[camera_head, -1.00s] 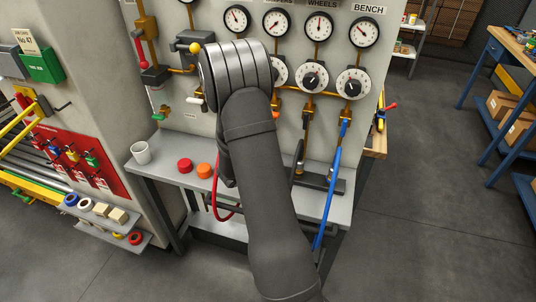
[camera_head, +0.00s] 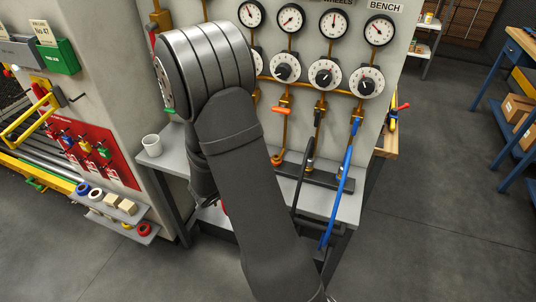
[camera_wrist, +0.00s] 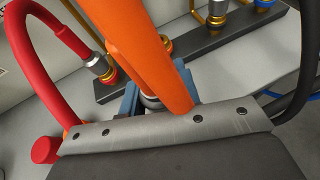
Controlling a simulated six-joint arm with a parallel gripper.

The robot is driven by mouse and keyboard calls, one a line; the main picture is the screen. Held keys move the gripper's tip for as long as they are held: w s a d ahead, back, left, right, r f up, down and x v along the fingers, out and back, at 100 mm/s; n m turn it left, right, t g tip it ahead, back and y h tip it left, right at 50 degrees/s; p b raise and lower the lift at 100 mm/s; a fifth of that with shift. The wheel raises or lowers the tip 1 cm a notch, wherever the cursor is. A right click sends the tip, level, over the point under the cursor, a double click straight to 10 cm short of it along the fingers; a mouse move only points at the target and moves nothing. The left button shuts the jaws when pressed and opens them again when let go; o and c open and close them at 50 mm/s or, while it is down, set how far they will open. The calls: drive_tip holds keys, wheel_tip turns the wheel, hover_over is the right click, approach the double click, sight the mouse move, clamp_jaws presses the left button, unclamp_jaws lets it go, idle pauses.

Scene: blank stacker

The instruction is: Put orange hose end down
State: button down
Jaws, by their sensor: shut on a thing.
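In the wrist view the orange hose (camera_wrist: 135,45) runs from the top edge down across the middle, close to the camera. A metal fitting (camera_wrist: 150,102) shows at its lower end, partly hidden. My gripper (camera_wrist: 158,88) is shut on the orange hose end; its blue-grey fingers show on both sides of the hose. A dark rack bar (camera_wrist: 220,43) with brass fittings lies beyond it. In the head view my arm hides the gripper and the orange hose, while the rack bar (camera_head: 328,180) shows on the bench.
A red hose (camera_wrist: 35,75) arches at left in the wrist view onto a brass fitting. A red cap (camera_wrist: 44,150) lies nearby. In the head view, a black hose (camera_head: 299,190) and a blue hose (camera_head: 340,195) hang at right. A white cup (camera_head: 152,146) stands at the bench's left.

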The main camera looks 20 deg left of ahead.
drive_tip(key=s+a, duration=0.1)
drive_tip(key=s, duration=0.3)
drive_tip(key=w+d+r+m+g+h, duration=0.1)
drive_tip(key=w+d+r+m+h, duration=0.1)
drive_tip(key=d, duration=1.2)
drive_tip(key=w+d+r+m+g+h, duration=0.2)
drive_tip(key=d, duration=1.2)
hover_over(304, 193)
wheel_tip(304, 193, down, 7)
drive_tip(key=shift+w+f, duration=0.1)
drive_tip(key=shift+f, duration=0.1)
drive_tip(key=shift+t+h, duration=0.3)
drive_tip(key=shift+f, duration=2)
drive_tip(key=shift+f, duration=0.45)
drive_tip(key=c, duration=1.4)
unclamp_jaws()
drive_tip(key=shift+o, duration=0.2)
